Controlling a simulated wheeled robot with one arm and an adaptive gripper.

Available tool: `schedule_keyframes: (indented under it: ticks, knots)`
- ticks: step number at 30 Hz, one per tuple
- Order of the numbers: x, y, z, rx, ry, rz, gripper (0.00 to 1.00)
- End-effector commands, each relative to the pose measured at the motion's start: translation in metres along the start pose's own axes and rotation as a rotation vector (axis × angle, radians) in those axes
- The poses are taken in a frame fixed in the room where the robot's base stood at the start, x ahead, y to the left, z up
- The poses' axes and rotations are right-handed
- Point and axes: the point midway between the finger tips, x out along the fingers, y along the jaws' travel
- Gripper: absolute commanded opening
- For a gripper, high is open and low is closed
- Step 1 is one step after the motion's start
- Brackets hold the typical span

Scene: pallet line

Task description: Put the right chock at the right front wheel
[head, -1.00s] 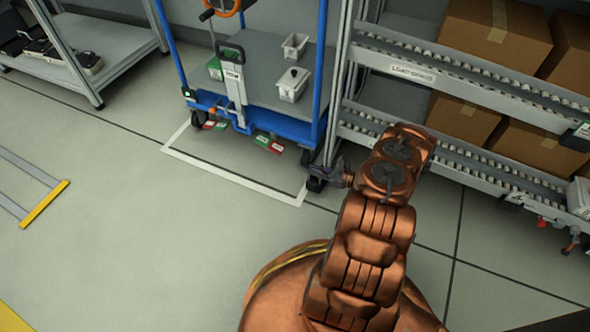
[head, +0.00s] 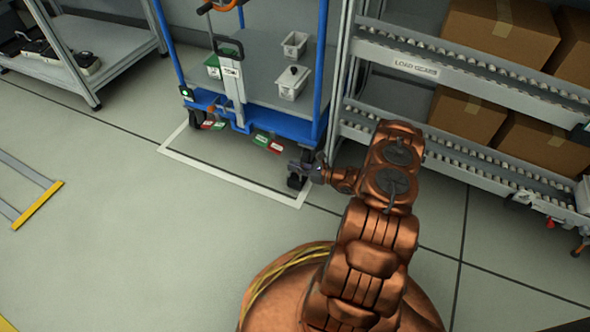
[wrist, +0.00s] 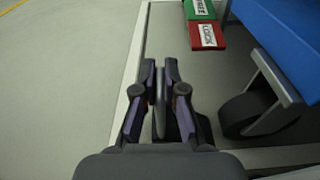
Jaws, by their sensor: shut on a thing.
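The blue cart (head: 262,112) stands inside a white floor outline. Its right front wheel (head: 307,157) is dark and sits at the cart's near right corner; a caster wheel also shows at the right of the wrist view (wrist: 258,114). My gripper (head: 304,170) is low by this corner, shut on a dark chock (head: 296,183). In the wrist view, the chock (wrist: 161,112) is mostly hidden between the fingers (wrist: 159,72). There it is left of the wheel, with a gap between them. Whether the chock touches the floor is not clear.
Red and green pedals (head: 268,142) hang at the cart's front edge; a LOCK pedal (wrist: 208,36) shows ahead in the wrist view. A roller rack (head: 440,150) with cartons stands close to the right.

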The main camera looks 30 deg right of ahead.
Motion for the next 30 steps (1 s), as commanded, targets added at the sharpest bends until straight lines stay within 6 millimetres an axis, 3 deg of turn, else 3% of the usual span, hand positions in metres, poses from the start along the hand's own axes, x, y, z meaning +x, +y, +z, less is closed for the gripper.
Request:
schedule_keyframes:
  ticks: [11, 12, 19, 30]
  knots:
    - [0.0007, 0.0002, -0.0017, 0.000, -0.002, 0.000, 0.00]
    - [0.0006, 0.0001, -0.0018, 0.000, -0.002, 0.000, 0.13]
    - [0.0003, -0.0002, -0.0017, 0.000, -0.002, 0.000, 0.35]
    - [-0.0011, -0.0007, 0.0009, -0.001, -0.001, -0.001, 0.35]
